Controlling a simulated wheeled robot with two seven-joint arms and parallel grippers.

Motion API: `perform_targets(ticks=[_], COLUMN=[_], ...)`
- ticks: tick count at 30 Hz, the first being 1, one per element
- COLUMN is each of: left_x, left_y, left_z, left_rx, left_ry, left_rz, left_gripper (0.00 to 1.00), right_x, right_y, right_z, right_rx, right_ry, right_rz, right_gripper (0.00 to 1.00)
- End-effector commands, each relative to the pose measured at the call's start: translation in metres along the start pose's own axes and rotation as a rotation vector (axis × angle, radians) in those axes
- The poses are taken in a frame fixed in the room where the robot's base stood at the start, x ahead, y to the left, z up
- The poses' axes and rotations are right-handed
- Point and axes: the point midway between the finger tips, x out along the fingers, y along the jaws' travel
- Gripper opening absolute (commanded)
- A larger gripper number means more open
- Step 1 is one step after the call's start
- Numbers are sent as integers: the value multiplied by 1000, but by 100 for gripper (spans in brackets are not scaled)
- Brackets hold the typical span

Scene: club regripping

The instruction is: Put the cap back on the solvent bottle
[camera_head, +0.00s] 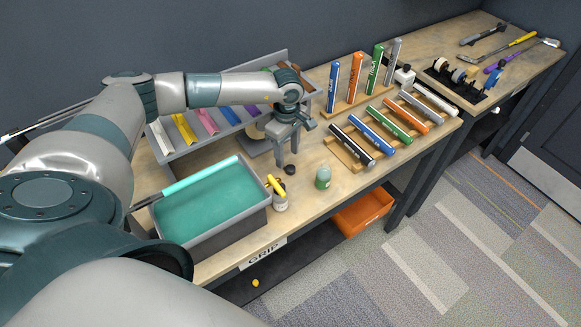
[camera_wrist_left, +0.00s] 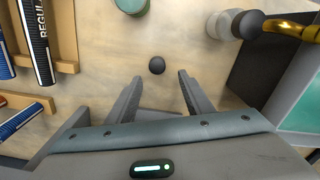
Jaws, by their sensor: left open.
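A small dark cap (camera_head: 290,169) lies on the bench, and it also shows in the left wrist view (camera_wrist_left: 157,65). A short green bottle (camera_head: 323,177), which looks uncapped, stands to its right; part of it shows at the top edge of the left wrist view (camera_wrist_left: 131,4). I cannot read a label on it. My left gripper (camera_head: 286,160) points down over the bench, open and empty. In the left wrist view its two fingers (camera_wrist_left: 158,84) are spread, with the cap just beyond and between their tips. My right gripper is out of view.
A grey tub (camera_head: 212,233) of teal liquid stands left, with a teal-gripped club across it. Several coloured grips (camera_head: 372,134) lie on a rack at right. Bare bench surrounds the cap and green bottle.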

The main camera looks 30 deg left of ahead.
Motion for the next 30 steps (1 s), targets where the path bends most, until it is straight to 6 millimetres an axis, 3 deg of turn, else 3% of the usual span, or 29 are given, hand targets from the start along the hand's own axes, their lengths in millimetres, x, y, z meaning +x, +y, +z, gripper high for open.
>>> perform_targets(ticks=[8, 21, 30], left_x=[2, 49, 51], left_y=[0, 4, 4], left_z=[0, 5, 4], left_rx=[0, 0, 0], left_ry=[0, -1, -1], left_rz=[0, -1, 0], left_gripper=[46, 46, 46], right_x=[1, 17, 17], right_y=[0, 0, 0], right_z=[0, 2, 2], right_rx=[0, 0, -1], right_ry=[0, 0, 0], right_rz=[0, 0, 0], right_gripper=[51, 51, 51])
